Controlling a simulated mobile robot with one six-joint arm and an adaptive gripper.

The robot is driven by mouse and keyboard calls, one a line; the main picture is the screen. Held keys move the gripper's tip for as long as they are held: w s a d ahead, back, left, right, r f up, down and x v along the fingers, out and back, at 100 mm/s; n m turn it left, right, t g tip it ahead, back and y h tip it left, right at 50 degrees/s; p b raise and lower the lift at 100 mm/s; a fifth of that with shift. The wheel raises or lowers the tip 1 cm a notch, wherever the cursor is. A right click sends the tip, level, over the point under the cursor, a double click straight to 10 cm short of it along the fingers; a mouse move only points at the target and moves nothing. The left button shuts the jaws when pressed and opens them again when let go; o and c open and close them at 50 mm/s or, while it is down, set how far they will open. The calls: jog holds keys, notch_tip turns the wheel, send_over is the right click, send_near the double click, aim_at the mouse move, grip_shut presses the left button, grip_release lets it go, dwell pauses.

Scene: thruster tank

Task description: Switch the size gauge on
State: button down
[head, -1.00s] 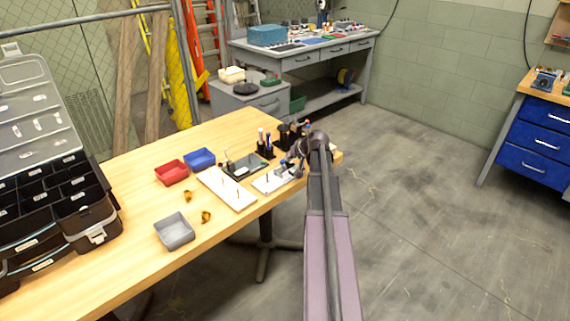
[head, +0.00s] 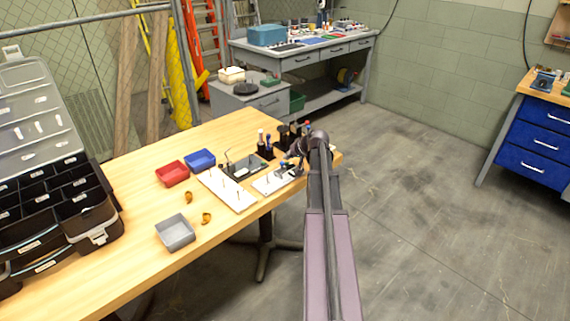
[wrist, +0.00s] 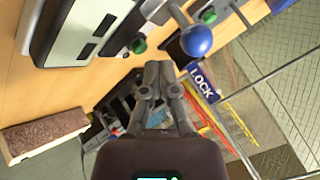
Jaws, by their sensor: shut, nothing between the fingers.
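My gripper (wrist: 157,78) is shut and empty, its fingertips together in the wrist view. Just above the fingertips, apart in the picture, is a green knob (wrist: 138,46) beside a pale device with dark windows (wrist: 85,28). A blue ball on a rod (wrist: 196,40) stands to the upper right, above a blue sign reading LOCK (wrist: 202,83). I cannot tell for certain which of these parts belongs to the size gauge. In the head view a white-based fixture (head: 270,183) lies at the table's right end, partly hidden by my arm, beside my gripper.
The wooden table (head: 130,240) also holds a white board with pegs (head: 228,190), a red bin (head: 172,173), a blue bin (head: 201,159), a grey bin (head: 175,232) and an open black organiser (head: 85,215). A brown-topped block (wrist: 45,133) shows in the wrist view. Floor to the right is clear.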

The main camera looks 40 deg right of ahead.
aim_at(288, 163)
notch_tip(288, 163, up, 6)
jog(key=p, duration=0.6)
